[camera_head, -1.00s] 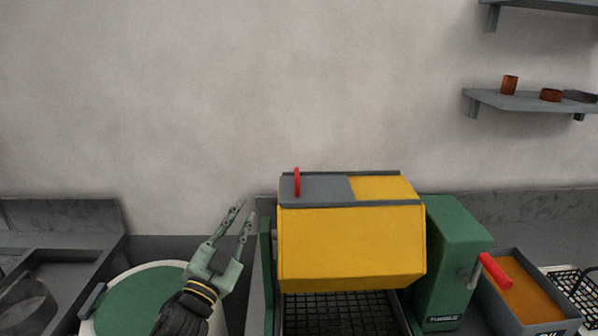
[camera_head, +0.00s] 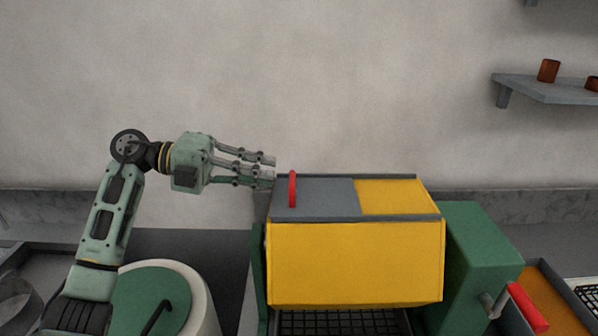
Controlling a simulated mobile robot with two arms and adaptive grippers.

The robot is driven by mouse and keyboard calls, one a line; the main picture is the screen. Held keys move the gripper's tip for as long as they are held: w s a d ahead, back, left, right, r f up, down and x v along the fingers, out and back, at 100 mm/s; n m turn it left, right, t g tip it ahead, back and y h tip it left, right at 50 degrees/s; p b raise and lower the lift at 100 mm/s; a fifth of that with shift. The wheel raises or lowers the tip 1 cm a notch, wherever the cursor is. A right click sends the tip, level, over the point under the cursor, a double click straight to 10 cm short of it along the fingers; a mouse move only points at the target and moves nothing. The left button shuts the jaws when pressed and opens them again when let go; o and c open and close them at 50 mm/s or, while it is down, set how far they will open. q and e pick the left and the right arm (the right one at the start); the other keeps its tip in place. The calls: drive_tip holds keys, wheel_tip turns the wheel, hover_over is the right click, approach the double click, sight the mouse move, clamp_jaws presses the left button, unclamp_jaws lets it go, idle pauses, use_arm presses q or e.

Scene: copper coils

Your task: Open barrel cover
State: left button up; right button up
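The yellow barrel (camera_head: 355,262) sits in a green tumbler frame (camera_head: 482,250) in the middle of the view. Its grey cover (camera_head: 325,197) lies flat on the left part of the barrel's top, with the yellow top bare to its right. A red handle (camera_head: 292,189) stands upright near the cover's left end. My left gripper (camera_head: 273,170) is just left of the red handle, level with it and pointing right. Its fingers are apart and nothing is between them; I cannot tell whether a fingertip touches the barrel's edge. My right gripper is not in view.
A round bin with a green lid (camera_head: 128,298) stands at the lower left. A red crank handle (camera_head: 527,307) sticks out at the lower right, beside an orange-filled tray (camera_head: 556,302). A wall shelf (camera_head: 550,90) holds copper pieces.

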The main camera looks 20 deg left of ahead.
sight(292, 179)
use_arm(q)
drive_tip(key=d, duration=0.1)
drive_tip(key=d+p, duration=0.1)
drive_tip(key=s+d+p, duration=0.1)
drive_tip(key=d, duration=0.1)
drive_tip(key=shift+d+r, duration=0.1)
drive_tip(key=shift+r, duration=0.25)
drive_tip(key=x, duration=0.2)
drive_tip(key=shift+w+d+f+p, duration=0.25)
drive_tip(key=shift+w+f+p, duration=0.05)
drive_tip(key=shift+f+p, duration=0.1)
drive_tip(key=shift+w+d+f, duration=0.1)
drive_tip(key=shift+w, duration=0.1)
drive_tip(key=shift+s, duration=0.25)
drive_tip(key=shift+c, duration=1.4)
clamp_jaws()
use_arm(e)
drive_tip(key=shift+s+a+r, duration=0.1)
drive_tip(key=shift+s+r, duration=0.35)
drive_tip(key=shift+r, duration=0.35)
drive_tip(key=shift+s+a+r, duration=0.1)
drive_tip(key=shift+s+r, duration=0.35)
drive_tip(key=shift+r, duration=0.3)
